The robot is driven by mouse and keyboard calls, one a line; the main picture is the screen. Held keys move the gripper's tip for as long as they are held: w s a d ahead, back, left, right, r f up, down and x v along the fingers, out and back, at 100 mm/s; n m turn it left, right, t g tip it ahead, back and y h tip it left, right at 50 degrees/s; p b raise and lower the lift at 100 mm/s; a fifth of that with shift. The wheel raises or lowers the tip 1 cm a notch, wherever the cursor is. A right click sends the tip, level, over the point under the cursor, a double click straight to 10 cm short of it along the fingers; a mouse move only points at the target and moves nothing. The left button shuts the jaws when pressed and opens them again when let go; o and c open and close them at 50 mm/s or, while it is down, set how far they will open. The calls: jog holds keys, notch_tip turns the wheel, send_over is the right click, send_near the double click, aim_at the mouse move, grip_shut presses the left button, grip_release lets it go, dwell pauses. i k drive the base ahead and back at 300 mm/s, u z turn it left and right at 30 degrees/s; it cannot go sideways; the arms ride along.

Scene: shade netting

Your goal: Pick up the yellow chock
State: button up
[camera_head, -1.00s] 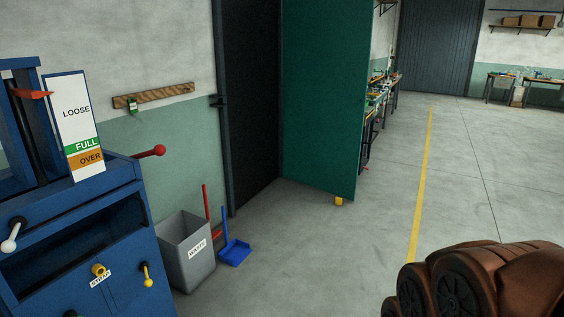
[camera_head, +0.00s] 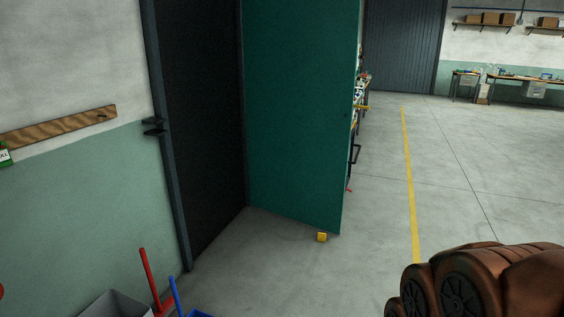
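The yellow chock (camera_head: 322,237) is a small yellow block on the grey floor. It sits at the bottom of the green door (camera_head: 295,120), near the door's free lower corner. I cannot tell whether it touches the door. My brown arm shows at the lower right of the view, well to the right of the chock and nearer to me. My gripper's fingers are not visible.
The green door stands open beside a dark doorway (camera_head: 200,130). A grey bin (camera_head: 115,304), a red handle (camera_head: 149,275) and a blue handle (camera_head: 176,295) stand at the lower left. Workbenches line the back. The floor (camera_head: 370,220) right of the chock is clear.

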aim_at(321, 237)
jog(key=z, duration=0.15)
jog(key=i, duration=1.9)
jog(key=z, duration=0.65)
jog(key=k, duration=0.6)
jog(key=z, duration=0.8)
jog(key=i, duration=1.15)
jog(key=u, duration=0.3)
jog(key=i, duration=1.45)
jog(key=u, duration=1.75)
jog(key=i, duration=0.75)
jog(key=u, duration=0.7)
